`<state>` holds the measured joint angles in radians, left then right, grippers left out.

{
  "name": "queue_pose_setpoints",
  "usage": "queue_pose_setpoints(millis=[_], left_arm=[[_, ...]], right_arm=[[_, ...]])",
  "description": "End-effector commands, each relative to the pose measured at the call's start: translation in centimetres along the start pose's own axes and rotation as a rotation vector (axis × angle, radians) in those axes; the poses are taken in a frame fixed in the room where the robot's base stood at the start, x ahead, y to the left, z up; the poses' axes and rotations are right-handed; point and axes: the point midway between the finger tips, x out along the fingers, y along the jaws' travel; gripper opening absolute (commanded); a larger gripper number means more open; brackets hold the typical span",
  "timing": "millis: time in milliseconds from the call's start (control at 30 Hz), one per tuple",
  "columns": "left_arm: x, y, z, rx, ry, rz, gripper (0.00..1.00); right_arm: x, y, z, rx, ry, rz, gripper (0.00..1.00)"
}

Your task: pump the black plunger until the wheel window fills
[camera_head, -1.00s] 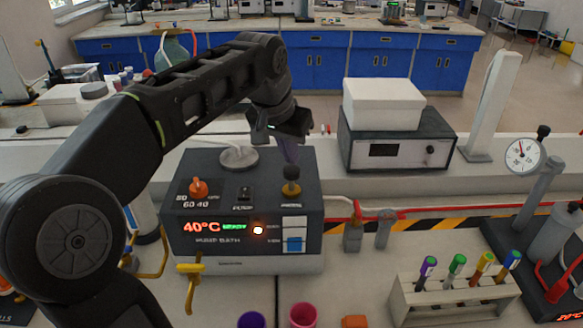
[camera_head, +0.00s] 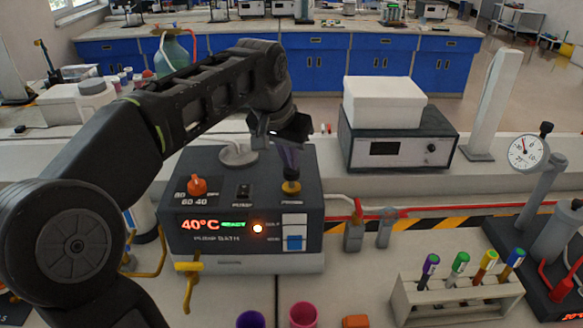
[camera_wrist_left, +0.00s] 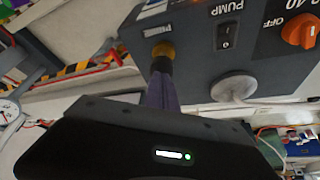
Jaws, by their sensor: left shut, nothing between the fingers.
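The black plunger (camera_head: 291,181) stands in a brass collar on the top right of the dark pump bath (camera_head: 200,240). My left gripper (camera_head: 290,172) is shut and empty, pointing down. Its purplish fingertips meet the plunger's top and hide part of it. In the left wrist view the fingers (camera_wrist_left: 160,92) reach to the plunger (camera_wrist_left: 162,64) above its brass collar (camera_wrist_left: 163,50). A window (camera_head: 294,242) on the pump's front shows blue, with a white panel above it. I cannot read its label. My right gripper is out of view.
An orange knob (camera_head: 197,186), a black switch (camera_head: 244,192) and a pale round cap (camera_head: 238,155) are on the pump's top. A tube rack (camera_head: 455,299) stands at right front. A pink cup (camera_head: 303,315) stands in front.

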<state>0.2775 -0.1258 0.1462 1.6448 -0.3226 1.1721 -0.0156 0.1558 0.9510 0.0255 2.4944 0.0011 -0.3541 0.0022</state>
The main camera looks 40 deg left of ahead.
Motion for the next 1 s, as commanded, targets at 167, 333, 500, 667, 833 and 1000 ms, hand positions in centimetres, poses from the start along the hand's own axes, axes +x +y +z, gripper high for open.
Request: queue_pose_setpoints(millis=[167, 333, 500, 667, 833, 1000], left_arm=[[0.9, 0.0, 0.4, 0.000, -0.002, 0.000, 0.00], [1.1, 0.0, 0.5, 0.000, -0.003, 0.000, 0.00], [1.1, 0.0, 0.5, 0.000, -0.003, 0.000, 0.00], [0.4, 0.0, 0.2, 0.000, -0.004, 0.001, 0.00], [-0.9, 0.0, -0.3, 0.000, -0.004, 0.000, 0.00], [-1.9, 0.0, -0.8, 0.000, -0.003, 0.000, 0.00]], right_arm=[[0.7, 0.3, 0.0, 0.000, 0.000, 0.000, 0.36], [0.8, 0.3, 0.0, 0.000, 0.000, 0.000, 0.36], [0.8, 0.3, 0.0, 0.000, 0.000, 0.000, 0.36], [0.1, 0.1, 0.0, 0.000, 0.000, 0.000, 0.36], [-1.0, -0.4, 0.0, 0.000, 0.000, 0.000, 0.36], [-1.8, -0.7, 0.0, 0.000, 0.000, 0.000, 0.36]])
